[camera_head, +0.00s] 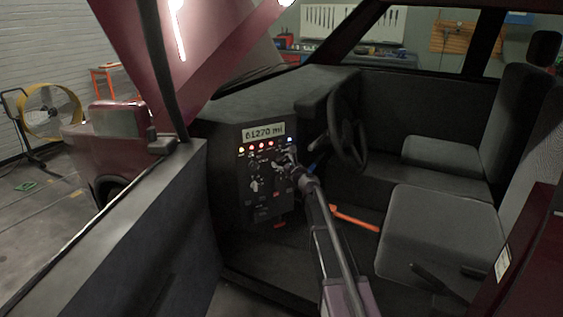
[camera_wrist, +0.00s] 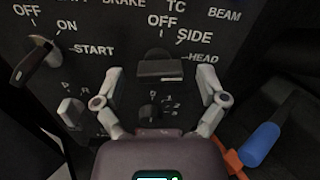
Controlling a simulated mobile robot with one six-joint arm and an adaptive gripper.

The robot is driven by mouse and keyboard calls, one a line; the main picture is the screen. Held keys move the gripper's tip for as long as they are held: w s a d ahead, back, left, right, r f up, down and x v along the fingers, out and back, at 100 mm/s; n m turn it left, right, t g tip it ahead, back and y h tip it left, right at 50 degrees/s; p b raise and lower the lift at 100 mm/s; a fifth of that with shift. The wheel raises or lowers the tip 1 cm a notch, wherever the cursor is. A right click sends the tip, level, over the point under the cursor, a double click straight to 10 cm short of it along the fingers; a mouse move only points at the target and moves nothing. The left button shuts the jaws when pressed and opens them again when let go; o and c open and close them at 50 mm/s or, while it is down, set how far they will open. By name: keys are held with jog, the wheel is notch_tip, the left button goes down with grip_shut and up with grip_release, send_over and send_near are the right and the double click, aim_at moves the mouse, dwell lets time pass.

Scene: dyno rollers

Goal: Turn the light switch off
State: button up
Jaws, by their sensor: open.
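The light switch (camera_wrist: 160,67) is a dark knob on the black panel. It sits in the upper middle of the wrist view, with the labels OFF, SIDE and HEAD above it and to its right. Its wide bar lies roughly level, its right end toward HEAD. In the head view my gripper (camera_head: 289,163) is at the panel's right part and hides the switch.
The dashboard panel (camera_head: 246,190) carries an odometer display and lit lamps. An ignition-type switch (camera_wrist: 40,62) and a small lever (camera_wrist: 71,112) are on the left. A blue-handled lever (camera_wrist: 263,142) is at lower right. The steering wheel (camera_head: 347,128) stands right of the panel.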

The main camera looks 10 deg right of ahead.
jog(key=shift+w+a, duration=0.1)
jog(key=shift+w, duration=0.25)
jog(key=c, duration=1.2)
jog(key=shift+o, duration=0.2)
